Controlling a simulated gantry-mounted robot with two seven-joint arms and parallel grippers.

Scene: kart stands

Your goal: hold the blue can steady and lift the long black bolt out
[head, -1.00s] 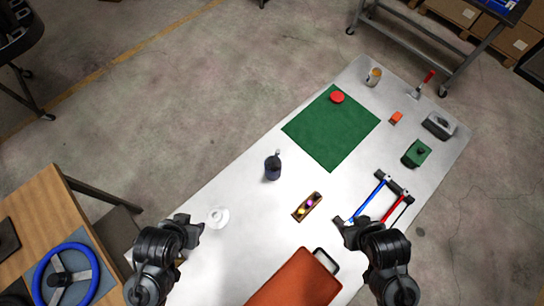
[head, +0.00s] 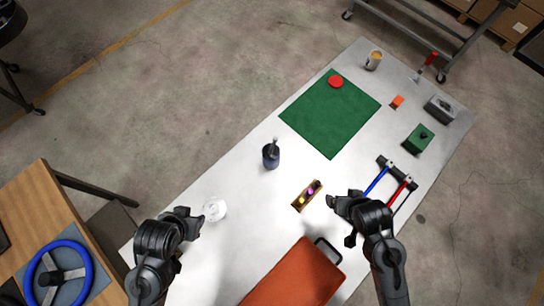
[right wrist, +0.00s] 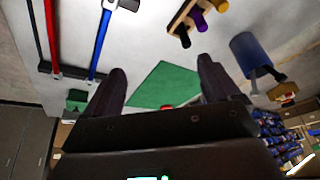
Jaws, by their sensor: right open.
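The dark blue can (head: 271,158) stands upright on the white table, left of the middle in the head view. The black bolt (head: 275,143) sticks up out of its top; its lower part is hidden inside. In the right wrist view the can (right wrist: 250,52) is at the upper right, with the bolt end (right wrist: 272,75) showing. My left gripper (head: 196,223) is at the table's left side, apart from the can; its finger gap is unclear. My right gripper (head: 337,205) is open and empty, right of the can and apart from it.
A small wooden holder with coloured pegs (head: 301,202) lies between the can and my right gripper. A white round item (head: 215,209) is beside my left gripper. The green mat (head: 328,120) is mostly clear.

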